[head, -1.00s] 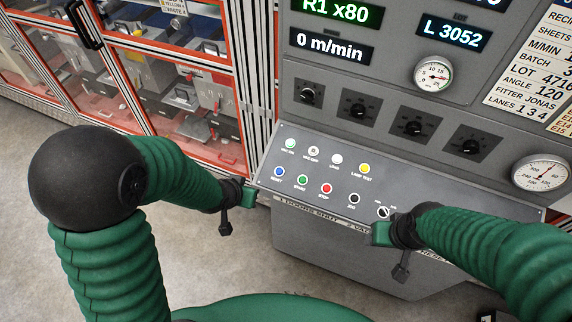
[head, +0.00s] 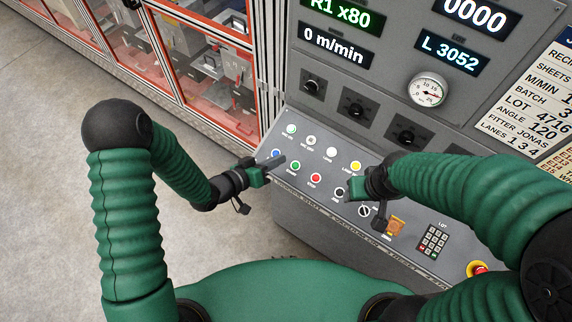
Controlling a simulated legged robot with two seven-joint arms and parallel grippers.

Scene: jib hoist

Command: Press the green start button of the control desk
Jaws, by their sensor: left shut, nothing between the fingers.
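The control desk (head: 300,193) has a sloped grey panel with two rows of round buttons. The green start button (head: 296,165) is in the lower row, between the blue button (head: 276,153) and the red stop button (head: 315,178). My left gripper (head: 277,164) is shut and empty. Its dark tip is just left of the green button, below the blue one; whether it touches the panel I cannot tell. My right gripper (head: 350,187) hangs over the right part of the button rows, near the black button (head: 339,192). Its finger opening is not clear.
An upright panel with displays, a gauge (head: 428,91) and knobs stands behind the desk. A keypad (head: 433,240) and a red mushroom button (head: 478,268) are at the desk's right. A red-framed glazed cabinet (head: 205,75) stands at the left. Floor shows at the left.

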